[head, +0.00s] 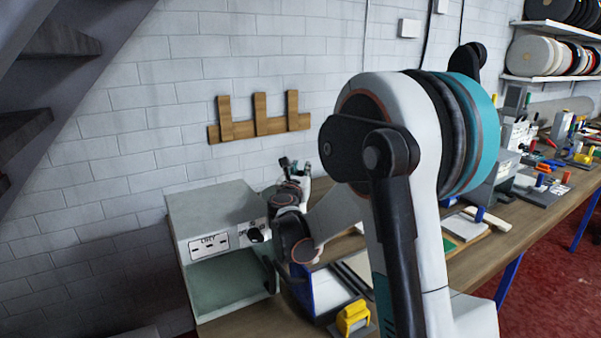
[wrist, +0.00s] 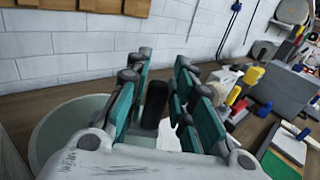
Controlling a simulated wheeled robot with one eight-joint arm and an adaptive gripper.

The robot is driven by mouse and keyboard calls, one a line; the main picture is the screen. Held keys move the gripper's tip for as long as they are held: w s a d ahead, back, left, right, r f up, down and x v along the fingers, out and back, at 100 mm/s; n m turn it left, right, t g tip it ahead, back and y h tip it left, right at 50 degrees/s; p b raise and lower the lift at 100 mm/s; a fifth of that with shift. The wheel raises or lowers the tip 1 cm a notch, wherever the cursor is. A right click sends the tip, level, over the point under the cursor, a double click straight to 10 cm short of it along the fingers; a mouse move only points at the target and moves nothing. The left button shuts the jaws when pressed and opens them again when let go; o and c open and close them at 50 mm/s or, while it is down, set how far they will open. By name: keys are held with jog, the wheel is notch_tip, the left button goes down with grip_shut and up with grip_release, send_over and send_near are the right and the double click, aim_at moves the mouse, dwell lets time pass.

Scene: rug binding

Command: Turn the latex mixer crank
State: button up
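My gripper (wrist: 163,72) is open, with its teal-padded fingers apart. An upright black cylindrical handle (wrist: 155,103), which looks like the crank's grip, stands between the fingers in the wrist view. It is nearer the left finger, and a gap shows on its right. I cannot tell whether it touches the left finger. A pale green round rim (wrist: 55,120), perhaps the mixer's tub, shows at lower left, partly hidden by my gripper. In the head view my gripper (head: 293,164) is small, near the wall behind the grey-green box; the crank and mixer cannot be made out there.
A grey-green open-fronted box (head: 225,222) with a black knob (head: 256,235) stands on the bench's left end. A yellow item (head: 353,317) sits in front. A wooden rack (head: 262,120) hangs on the brick wall. Tools and blocks crowd the bench to the right.

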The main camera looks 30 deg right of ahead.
jog(key=shift+o, duration=0.6)
jog(key=v, duration=1.2)
